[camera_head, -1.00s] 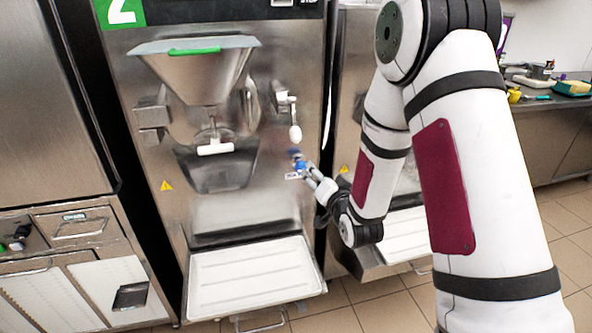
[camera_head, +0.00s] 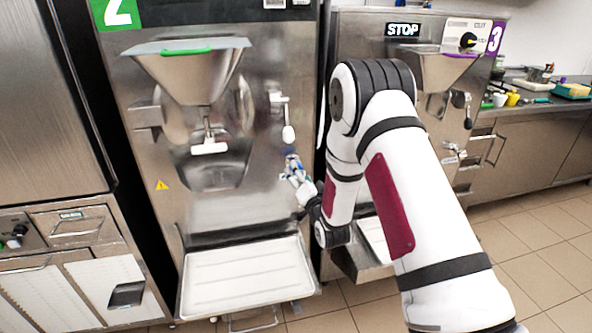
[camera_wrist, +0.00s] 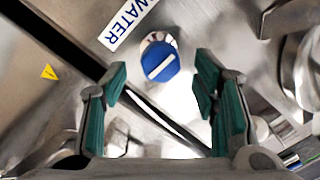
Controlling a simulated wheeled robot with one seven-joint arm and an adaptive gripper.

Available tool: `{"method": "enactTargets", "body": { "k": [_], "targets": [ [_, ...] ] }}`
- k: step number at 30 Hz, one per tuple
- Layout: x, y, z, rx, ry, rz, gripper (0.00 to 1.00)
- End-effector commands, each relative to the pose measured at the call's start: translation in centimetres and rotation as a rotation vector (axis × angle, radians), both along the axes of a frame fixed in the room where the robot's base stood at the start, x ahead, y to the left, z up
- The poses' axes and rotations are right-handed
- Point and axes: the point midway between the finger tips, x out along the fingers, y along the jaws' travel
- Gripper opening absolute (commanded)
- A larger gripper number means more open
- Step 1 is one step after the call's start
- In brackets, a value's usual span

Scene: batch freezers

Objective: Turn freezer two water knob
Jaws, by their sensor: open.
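The freezer two water knob (camera_wrist: 160,62) is a round blue cap with a white bar, on the steel front of freezer two (camera_head: 215,215). In the wrist view a white WATER label (camera_wrist: 127,22) is beside it. My gripper (camera_wrist: 163,85) is open, its green-padded fingers on either side of the view with the knob between and just beyond their tips. No contact with the knob shows. In the head view my gripper (camera_head: 292,172) is close to the freezer's front, below the white-knobbed lever, and partly covers the blue knob (camera_head: 290,153).
A lever with a white knob (camera_head: 288,133) hangs above my gripper. A white tray (camera_head: 247,278) sticks out below. Freezer three (camera_head: 345,125) stands to the right, partly behind my arm. Tiled floor (camera_head: 500,240) is clear at the right.

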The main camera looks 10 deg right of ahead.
Motion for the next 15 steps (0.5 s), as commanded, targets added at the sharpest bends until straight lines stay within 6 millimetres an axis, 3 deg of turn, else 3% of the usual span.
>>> {"method": "enactTargets", "body": {
  "k": [6,15],
  "targets": [
    [3.2,0.2,0.0,0.0,-0.001,0.001,0.54],
    [4.4,0.3,0.0,0.0,0.001,0.001,0.54]
  ]
}}
